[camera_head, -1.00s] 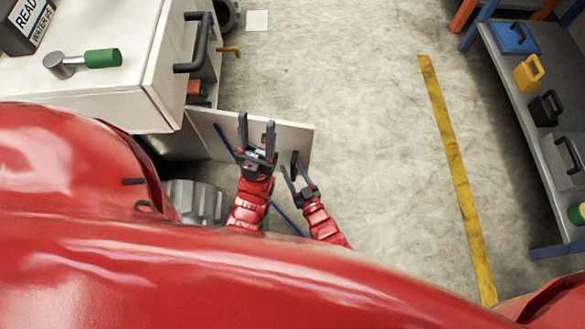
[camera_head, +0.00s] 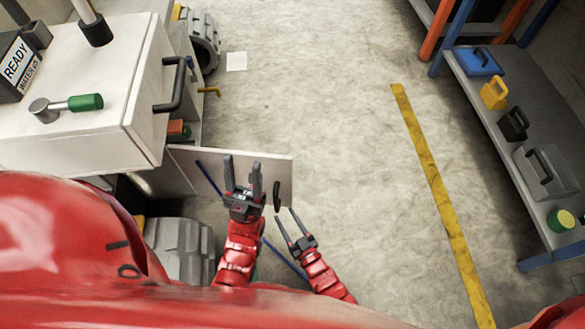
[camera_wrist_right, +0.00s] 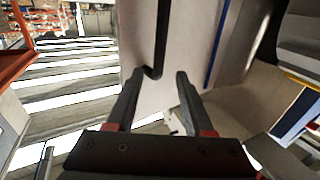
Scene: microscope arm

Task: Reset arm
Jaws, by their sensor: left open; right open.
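In the head view, a white cabinet door (camera_head: 185,160) stands swung out below the white bench. A dark handle (camera_head: 277,193) is on its right part. My left gripper (camera_head: 243,164) is open and empty, its fingers pointing up the picture in front of the door. My right gripper (camera_head: 286,216) is open below the handle, appearing just apart from it. In the right wrist view, the black handle (camera_wrist_right: 161,45) on a pale panel (camera_wrist_right: 190,40) lies ahead, between and beyond the open fingers (camera_wrist_right: 157,82). I see nothing that I can name for certain as the arm to reset.
The white bench (camera_head: 60,140) at left carries a green-handled lever (camera_head: 85,102) and a READY sign (camera_head: 18,62); its drawer has a dark handle (camera_head: 172,85). A blue rod (camera_head: 208,177) crosses behind my left gripper. A grey shelf (camera_head: 500,150) stands right. The middle floor is clear.

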